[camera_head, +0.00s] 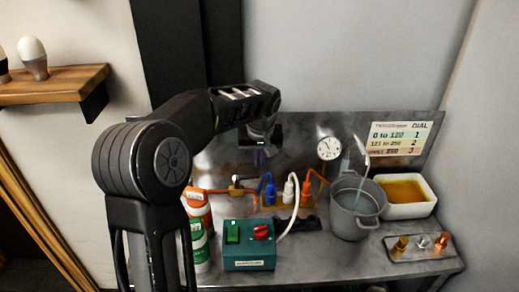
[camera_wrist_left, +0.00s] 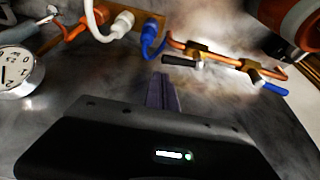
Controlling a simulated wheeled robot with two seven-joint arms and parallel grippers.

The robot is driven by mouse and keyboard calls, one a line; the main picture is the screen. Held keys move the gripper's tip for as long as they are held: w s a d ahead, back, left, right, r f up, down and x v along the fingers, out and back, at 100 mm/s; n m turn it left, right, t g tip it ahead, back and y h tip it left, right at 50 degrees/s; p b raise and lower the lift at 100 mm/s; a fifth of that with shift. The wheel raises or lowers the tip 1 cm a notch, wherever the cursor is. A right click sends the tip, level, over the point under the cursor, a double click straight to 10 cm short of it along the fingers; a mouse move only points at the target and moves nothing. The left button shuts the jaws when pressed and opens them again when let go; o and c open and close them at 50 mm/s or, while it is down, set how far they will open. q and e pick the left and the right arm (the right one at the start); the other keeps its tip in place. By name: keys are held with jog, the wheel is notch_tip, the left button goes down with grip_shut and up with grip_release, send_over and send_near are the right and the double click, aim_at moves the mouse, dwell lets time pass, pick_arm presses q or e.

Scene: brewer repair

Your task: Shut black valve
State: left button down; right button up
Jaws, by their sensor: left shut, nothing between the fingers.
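The black valve handle (camera_wrist_left: 181,61) shows in the left wrist view beside a brass valve body on a copper pipe (camera_wrist_left: 228,60). It points left from the body, roughly along the pipe. In the head view the brass valve (camera_head: 236,184) sits on the pipe at the back of the bench; its handle is hard to make out. My left gripper (camera_head: 263,158) is above the bench at the back, just right of that valve. Its fingers (camera_wrist_left: 161,92) are shut and empty, pointing toward the pipe, apart from the handle. My right gripper is not in view.
A blue handle (camera_wrist_left: 272,88) sits farther along the pipe. Blue (camera_head: 267,188), white and orange connectors stand to the right. A green switch box (camera_head: 249,259), an orange canister (camera_head: 199,207), a grey pot (camera_head: 352,222) and a gauge (camera_head: 329,148) are around.

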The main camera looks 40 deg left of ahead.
aim_at(259, 174)
pick_arm(q)
jog(key=shift+p+x, duration=0.3)
jog(key=shift+x, duration=1.9)
jog(key=shift+s+d+m+b, duration=0.25)
jog(key=shift+s+m+b, duration=0.1)
jog(key=shift+m, duration=0.25)
jog(key=shift+s+d+m+t+h+b, duration=0.35)
jog(key=shift+s+m+h+b, duration=0.2)
jog(key=shift+m, duration=0.55)
jog(key=s+m+h+b, duration=0.4)
jog(key=s+m, duration=0.4)
jog(key=m, duration=0.4)
jog(key=shift+s+a+b, duration=0.15)
jog(key=shift+a+b, duration=0.25)
jog(key=shift+b, duration=0.35)
jog(key=shift+a, duration=0.1)
